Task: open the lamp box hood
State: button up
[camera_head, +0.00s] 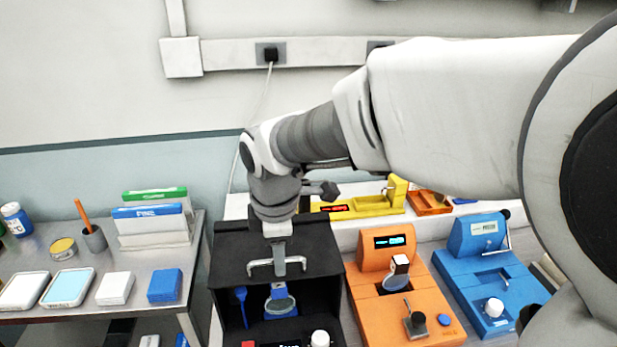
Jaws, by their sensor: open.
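The black lamp box (226,258) stands at the lower middle of the view. Its hood is the dark upper panel (318,243), with a pale bar handle (262,267) along its front. Below the handle I see a dark recess with a round glass dish and a blue tool inside. My gripper (280,268) reaches down from above, at the middle of the handle. It is open, with one finger overlapping the bar in the picture. The other finger is hidden, so I cannot tell whether the fingers straddle or touch the bar.
An orange module (388,318) stands close on the right, with a blue module (490,285) beyond it. A yellow device (375,205) sits on the shelf behind. A metal table (45,240) with pads and booklets stands left. My arm covers the upper right.

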grip_shut()
dwell(1.3)
